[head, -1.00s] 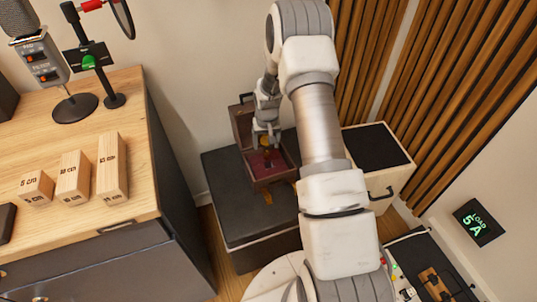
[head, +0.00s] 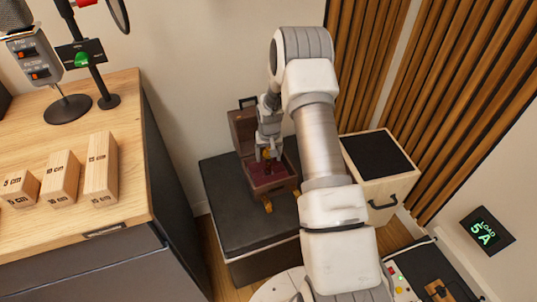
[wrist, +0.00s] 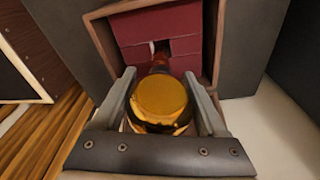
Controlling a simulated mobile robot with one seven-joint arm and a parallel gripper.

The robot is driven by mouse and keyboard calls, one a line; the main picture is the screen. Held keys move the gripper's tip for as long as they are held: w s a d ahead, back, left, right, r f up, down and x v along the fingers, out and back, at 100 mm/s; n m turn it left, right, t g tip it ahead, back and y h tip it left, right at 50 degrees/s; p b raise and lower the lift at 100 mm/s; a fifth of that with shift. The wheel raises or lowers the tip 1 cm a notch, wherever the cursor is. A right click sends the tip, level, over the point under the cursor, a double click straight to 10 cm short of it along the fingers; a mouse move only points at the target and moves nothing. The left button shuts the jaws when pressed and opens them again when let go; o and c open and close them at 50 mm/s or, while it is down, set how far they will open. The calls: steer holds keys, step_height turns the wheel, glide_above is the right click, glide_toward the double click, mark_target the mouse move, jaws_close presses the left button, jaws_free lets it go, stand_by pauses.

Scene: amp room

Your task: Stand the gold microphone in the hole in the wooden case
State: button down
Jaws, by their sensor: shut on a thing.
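My gripper (wrist: 166,104) is shut on the gold microphone (wrist: 160,97), seen from its round gold head, with a darker stem beyond it. The open wooden case (head: 273,187) stands on a black box, its lid raised at the back. Its dark red lining (wrist: 190,57) has a rectangular hole, partly visible in the wrist view beside and beyond the stem. In the head view, my gripper (head: 267,154) is over the case opening, with the gold microphone (head: 267,154) pointing down. Whether the stem's end touches the lining or enters the hole cannot be told.
The black box top (head: 228,215) has free room left of the case. A pale drawer cabinet (head: 383,185) stands close on the right. A wooden desk (head: 115,165) with several marked blocks and a microphone stand is at the left. The wall is close behind.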

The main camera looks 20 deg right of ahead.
mark_target(269, 164)
steer(key=shift+f+b, duration=1.5)
steer(key=shift+f, duration=0.7)
jaws_free()
step_height(269, 164, up, 17)
steer(key=s+p, duration=0.2)
steer(key=p, duration=0.3)
steer(key=shift+s+a, duration=0.3)
steer(key=shift+a, duration=0.05)
steer(key=shift+r, duration=0.1)
